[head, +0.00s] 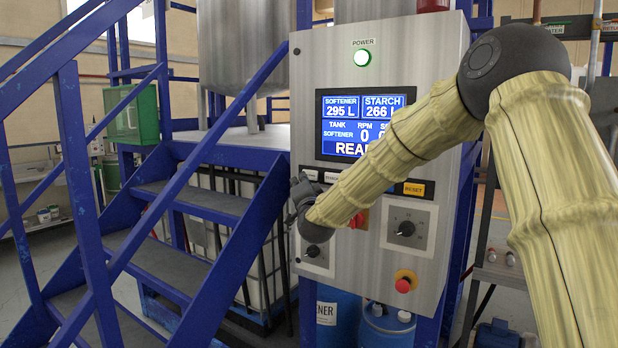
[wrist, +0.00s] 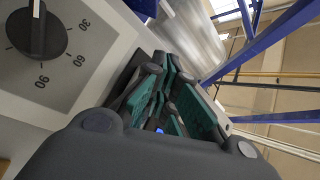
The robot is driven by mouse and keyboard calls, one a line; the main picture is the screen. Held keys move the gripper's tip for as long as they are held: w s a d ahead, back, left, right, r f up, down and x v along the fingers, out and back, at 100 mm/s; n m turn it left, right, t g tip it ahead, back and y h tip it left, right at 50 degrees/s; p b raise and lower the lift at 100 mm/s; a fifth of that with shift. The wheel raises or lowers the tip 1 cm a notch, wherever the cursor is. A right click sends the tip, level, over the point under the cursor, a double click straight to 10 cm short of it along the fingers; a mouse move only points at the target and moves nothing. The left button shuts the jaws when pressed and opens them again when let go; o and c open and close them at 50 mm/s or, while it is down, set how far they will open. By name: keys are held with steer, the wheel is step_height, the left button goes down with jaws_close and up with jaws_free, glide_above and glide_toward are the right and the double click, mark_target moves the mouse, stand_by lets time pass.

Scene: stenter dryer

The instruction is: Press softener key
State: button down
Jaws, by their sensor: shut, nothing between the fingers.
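A grey control panel (head: 432,65) carries a lit blue screen (head: 345,106) reading softener 295 L and starch 266 L, tank softener. Below the screen is a row of small pale keys; the leftmost (head: 310,174) has lettering too small to read, so I cannot confirm it is the softener key. My gripper (head: 302,186) is at the panel's left edge, just below that key, partly hidden by my own wrist. In the wrist view my gripper (wrist: 172,112) is shut and empty, with teal pads. I cannot tell whether it touches the panel; the keys are hidden there.
A knob (head: 406,228) with a scale, a yellow reset key (head: 414,189) and a red stop button (head: 403,285) are on the panel. Another knob (wrist: 38,33) is close by in the wrist view. Blue stairs (head: 190,200) stand left of the panel.

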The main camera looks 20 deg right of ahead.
steer(key=shift+a, duration=0.1)
steer(key=shift+s+a+b, duration=0.45)
steer(key=shift+s+a, duration=0.35)
steer(key=shift+a, duration=0.15)
steer(key=shift+s+a+b, duration=0.45)
steer(key=shift+s+a, duration=0.3)
steer(key=shift+a, duration=0.2)
